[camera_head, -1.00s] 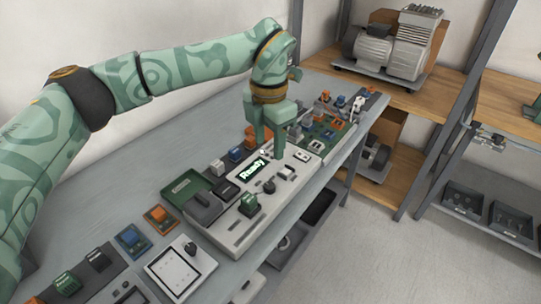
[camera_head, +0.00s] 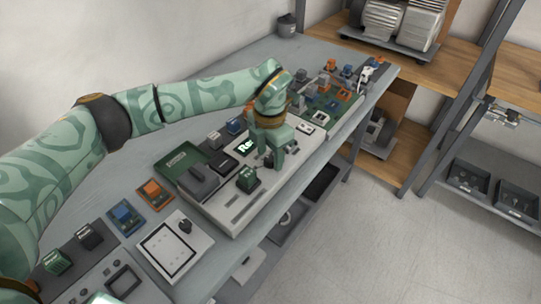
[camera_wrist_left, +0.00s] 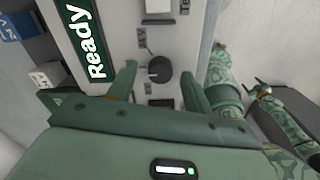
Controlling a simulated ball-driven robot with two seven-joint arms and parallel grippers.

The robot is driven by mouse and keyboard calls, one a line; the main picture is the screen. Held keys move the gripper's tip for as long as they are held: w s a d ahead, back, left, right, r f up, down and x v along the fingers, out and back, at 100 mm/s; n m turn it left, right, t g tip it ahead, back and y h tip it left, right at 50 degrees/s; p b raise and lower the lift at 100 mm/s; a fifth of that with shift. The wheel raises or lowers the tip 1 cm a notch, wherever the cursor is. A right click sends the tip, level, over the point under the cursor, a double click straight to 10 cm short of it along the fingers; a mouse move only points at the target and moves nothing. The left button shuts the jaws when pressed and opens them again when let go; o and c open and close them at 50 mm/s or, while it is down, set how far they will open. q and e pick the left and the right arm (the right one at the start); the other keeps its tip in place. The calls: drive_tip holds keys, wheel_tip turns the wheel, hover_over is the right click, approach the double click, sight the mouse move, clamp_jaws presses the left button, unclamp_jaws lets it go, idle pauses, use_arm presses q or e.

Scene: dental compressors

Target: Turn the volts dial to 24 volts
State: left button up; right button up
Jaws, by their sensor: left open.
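A black round dial (camera_wrist_left: 158,68) sits on a light grey control panel (camera_head: 215,207). In the left wrist view it lies between the fingers of my left gripper (camera_wrist_left: 159,82), with a gap on each side. In the head view my left gripper (camera_head: 277,158) is low over the panel, pointing down and open, and largely covers the dial. A green display reading "Ready" (camera_wrist_left: 86,42) is beside it, partly hidden in the head view (camera_head: 243,146).
A green block (camera_head: 248,180) stands on the panel near the gripper. A green board (camera_head: 322,104) with several coloured parts lies behind. A white framed panel (camera_head: 172,250) is at the near left. The back strip of the table is mostly clear.

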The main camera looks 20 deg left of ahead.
use_arm(q)
drive_tip(key=shift+f, duration=0.3)
use_arm(e)
drive_tip(key=shift+a, duration=0.3)
use_arm(q)
drive_tip(key=c, duration=1)
drive_tip(key=shift+o, duration=0.2)
use_arm(e)
drive_tip(key=shift+s, duration=0.1)
